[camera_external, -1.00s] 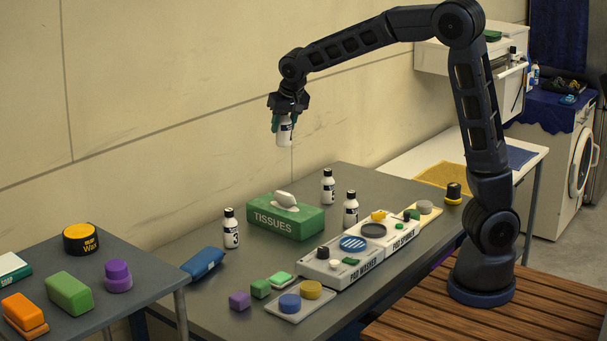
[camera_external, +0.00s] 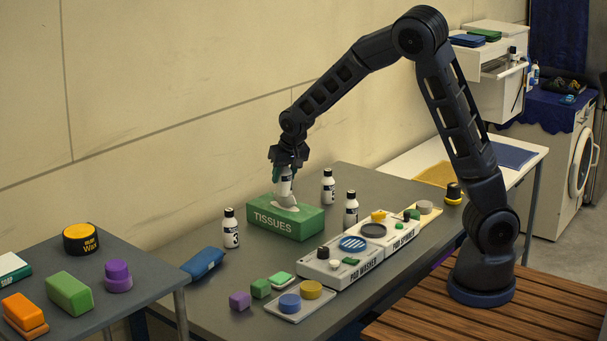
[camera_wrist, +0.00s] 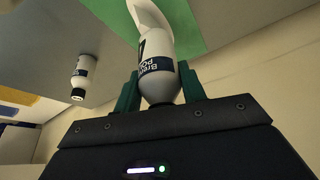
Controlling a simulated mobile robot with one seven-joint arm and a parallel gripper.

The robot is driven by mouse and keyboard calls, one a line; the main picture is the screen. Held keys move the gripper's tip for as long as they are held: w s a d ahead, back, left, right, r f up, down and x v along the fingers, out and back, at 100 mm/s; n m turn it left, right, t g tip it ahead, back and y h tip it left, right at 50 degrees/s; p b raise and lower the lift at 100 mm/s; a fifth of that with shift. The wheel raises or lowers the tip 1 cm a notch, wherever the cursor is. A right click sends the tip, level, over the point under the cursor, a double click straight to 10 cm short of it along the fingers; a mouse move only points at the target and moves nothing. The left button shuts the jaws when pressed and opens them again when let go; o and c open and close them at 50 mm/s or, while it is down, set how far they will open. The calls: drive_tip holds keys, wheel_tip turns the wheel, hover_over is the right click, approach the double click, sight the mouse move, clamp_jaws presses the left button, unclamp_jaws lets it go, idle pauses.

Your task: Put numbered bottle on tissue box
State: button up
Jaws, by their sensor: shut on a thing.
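My gripper (camera_external: 287,169) is shut on a white numbered bottle (camera_external: 286,186) with a dark label. It holds the bottle upright at the top of the green tissue box (camera_external: 285,222), right by the white tissue tuft. I cannot tell whether the bottle's base touches the box. In the wrist view the held bottle (camera_wrist: 157,65) sits between the green fingers, with the tissue and green box top beyond it. Other numbered bottles stand on the table: one left of the box (camera_external: 231,229), one behind it (camera_external: 328,187), one to its right (camera_external: 351,209).
A pad washer (camera_external: 340,268) and pad spinner with round pads stand right of the box. A blue pouch (camera_external: 203,263) and small blocks (camera_external: 240,300) lie at the front left. A side table (camera_external: 130,298) holds a wax tin. The wall is close behind.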

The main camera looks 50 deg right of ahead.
sight(284, 185)
drive_tip(key=shift+f, duration=1.85)
drive_tip(key=shift+f, duration=0.15)
drive_tip(key=o, duration=1.1)
drive_tip(key=shift+c, duration=0.2)
drive_tip(key=v, duration=1.2)
drive_tip(key=s+d+r+n+y, duration=0.15)
drive_tip(key=s+d+r, duration=0.25)
drive_tip(key=s, duration=0.5)
drive_tip(key=s+d+r+n+y, duration=0.15)
drive_tip(key=s+d+r, duration=0.25)
drive_tip(key=s, duration=0.6)
drive_tip(key=s+r+n+h, duration=0.1)
drive_tip(key=s+r, duration=0.1)
drive_tip(key=s, duration=1.5)
drive_tip(key=shift+s+d, duration=0.15)
drive_tip(key=shift+d, duration=0.2)
